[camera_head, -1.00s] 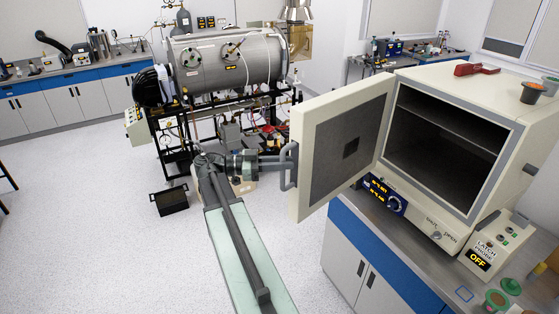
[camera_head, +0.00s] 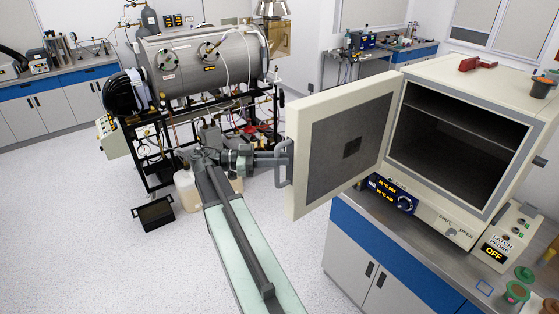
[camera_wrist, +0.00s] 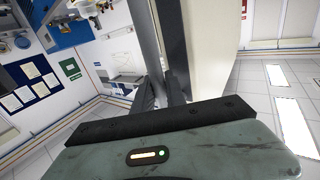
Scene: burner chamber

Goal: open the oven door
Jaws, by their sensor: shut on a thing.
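The oven (camera_head: 455,150) stands on the bench at the right, its dark chamber with a shelf exposed. Its oven door (camera_head: 345,150) is swung wide open to the left, inner face with a dark grey panel toward the camera. My gripper (camera_head: 283,160) is at the door's free edge, shut on the grey bar handle (camera_head: 282,172). In the wrist view my gripper fingers (camera_wrist: 160,92) close around the handle (camera_wrist: 147,40), beside the pale door edge (camera_wrist: 205,50). The exact finger contact is partly hidden.
A latch box (camera_head: 495,250) reading OFF sits by the oven's front right. A red item (camera_head: 478,64) and a dark cup (camera_head: 543,86) stand on top. A black bin (camera_head: 154,213) and a large cylinder rig (camera_head: 200,70) stand behind.

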